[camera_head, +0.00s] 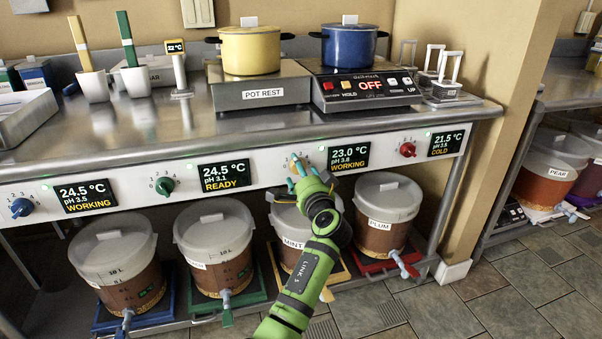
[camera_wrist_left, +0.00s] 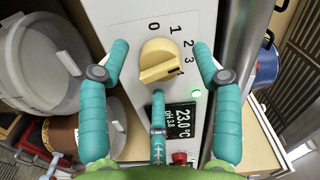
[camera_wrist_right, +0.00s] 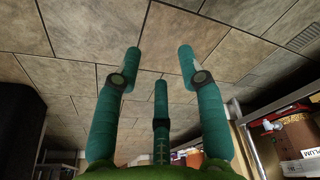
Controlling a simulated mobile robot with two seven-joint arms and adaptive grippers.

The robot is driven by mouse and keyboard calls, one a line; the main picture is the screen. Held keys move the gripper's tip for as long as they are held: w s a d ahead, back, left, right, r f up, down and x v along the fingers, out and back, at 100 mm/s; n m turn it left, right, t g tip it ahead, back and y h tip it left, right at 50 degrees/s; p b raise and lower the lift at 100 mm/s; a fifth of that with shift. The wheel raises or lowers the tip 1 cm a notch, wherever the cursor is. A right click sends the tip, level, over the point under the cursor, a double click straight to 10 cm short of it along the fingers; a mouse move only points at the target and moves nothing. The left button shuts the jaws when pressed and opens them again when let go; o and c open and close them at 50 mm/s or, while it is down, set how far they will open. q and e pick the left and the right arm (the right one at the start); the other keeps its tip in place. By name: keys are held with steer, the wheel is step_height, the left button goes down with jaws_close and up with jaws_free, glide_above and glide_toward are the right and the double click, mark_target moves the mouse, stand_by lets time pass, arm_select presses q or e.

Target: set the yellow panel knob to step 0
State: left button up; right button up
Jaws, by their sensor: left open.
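The yellow panel knob (camera_wrist_left: 160,62) fills the middle of the left wrist view, on the white panel, with numbers from 0 to 4 around it. The right end of its ridge lies near the 4. In the head view the knob (camera_head: 296,165) is partly hidden behind my left gripper (camera_head: 306,182). My left gripper (camera_wrist_left: 161,58) is open, its two upper fingers on either side of the knob with visible gaps, the third finger below it. My right gripper (camera_wrist_right: 160,62) is open and empty over the floor, and is outside the head view.
A display (camera_head: 348,157) reading 23.0 °C sits right of the yellow knob. Green (camera_head: 165,186), blue (camera_head: 22,207) and red (camera_head: 407,149) knobs share the panel. Lidded buckets, such as the plum one (camera_head: 386,215), stand below. Pots stand on the counter above.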

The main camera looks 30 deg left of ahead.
arm_select(q)
steer(key=shift+w+a, duration=0.25)
steer(key=c, duration=1.2)
steer(key=shift+o, duration=0.2)
